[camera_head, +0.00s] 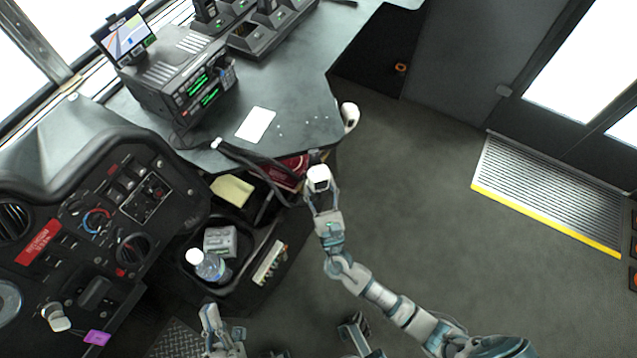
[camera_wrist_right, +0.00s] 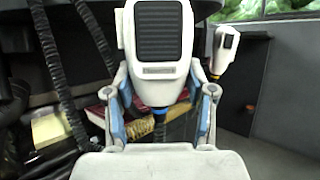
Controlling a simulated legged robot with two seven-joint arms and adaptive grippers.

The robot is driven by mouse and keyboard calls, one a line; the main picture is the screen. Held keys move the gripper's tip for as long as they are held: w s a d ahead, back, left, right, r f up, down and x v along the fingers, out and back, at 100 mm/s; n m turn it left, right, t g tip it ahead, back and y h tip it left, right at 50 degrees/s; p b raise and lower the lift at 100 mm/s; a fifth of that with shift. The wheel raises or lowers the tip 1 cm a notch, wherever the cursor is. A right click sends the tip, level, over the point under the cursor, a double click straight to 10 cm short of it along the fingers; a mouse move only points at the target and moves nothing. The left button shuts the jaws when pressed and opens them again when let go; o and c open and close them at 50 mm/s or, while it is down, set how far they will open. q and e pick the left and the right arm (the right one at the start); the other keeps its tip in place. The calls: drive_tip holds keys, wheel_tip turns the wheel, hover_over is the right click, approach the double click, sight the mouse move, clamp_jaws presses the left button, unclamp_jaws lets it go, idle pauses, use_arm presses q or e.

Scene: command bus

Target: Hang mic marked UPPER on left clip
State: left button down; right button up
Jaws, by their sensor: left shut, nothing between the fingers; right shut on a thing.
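My right gripper (camera_head: 321,198) is shut on a white mic (camera_head: 318,175), beside the desk edge. In the right wrist view the held mic (camera_wrist_right: 160,40) is upright, with a dark ribbed grille and a small label too small to read. The fingers of my right gripper (camera_wrist_right: 160,108) clasp its lower body from both sides. A second white mic (camera_head: 349,116) is at the desk's right side; it also shows in the right wrist view (camera_wrist_right: 224,50). I cannot make out the left clip. My left gripper (camera_head: 210,318) is shut and empty at the bottom.
A radio unit (camera_head: 180,85) with green displays stands on the desk (camera_head: 290,75). Dark cords (camera_head: 245,158) run from the desk edge toward the held mic. The floor (camera_head: 430,220) at right is clear.

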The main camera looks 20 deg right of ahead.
drive_tip(key=o, duration=1.1)
drive_tip(key=v, duration=1.2)
drive_tip(key=shift+f, duration=0.1)
